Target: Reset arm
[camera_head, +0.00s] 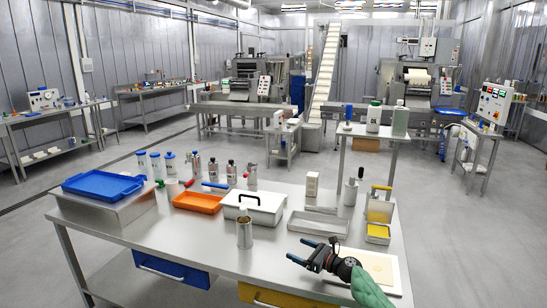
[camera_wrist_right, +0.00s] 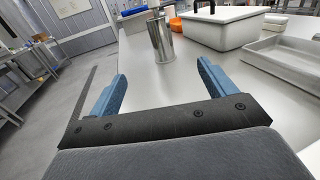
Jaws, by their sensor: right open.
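My right gripper (camera_head: 313,252) is open and empty above the front right part of the steel table (camera_head: 180,237). Its two blue fingers also show in the right wrist view (camera_wrist_right: 160,85), spread wide with nothing between them. A steel cylindrical container (camera_head: 245,232) stands upright on the table, to the left of the right gripper and apart from it. In the right wrist view the same container (camera_wrist_right: 162,42) stands beyond the fingers. My left gripper is not in view.
A white lidded box (camera_head: 253,208), an orange tray (camera_head: 198,202) and a grey tray (camera_head: 318,225) sit behind the container. A blue tray (camera_head: 103,185) rests on a raised steel stand at the left. Several bottles line the back. A pale board (camera_head: 380,268) lies by my right arm. The front left tabletop is clear.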

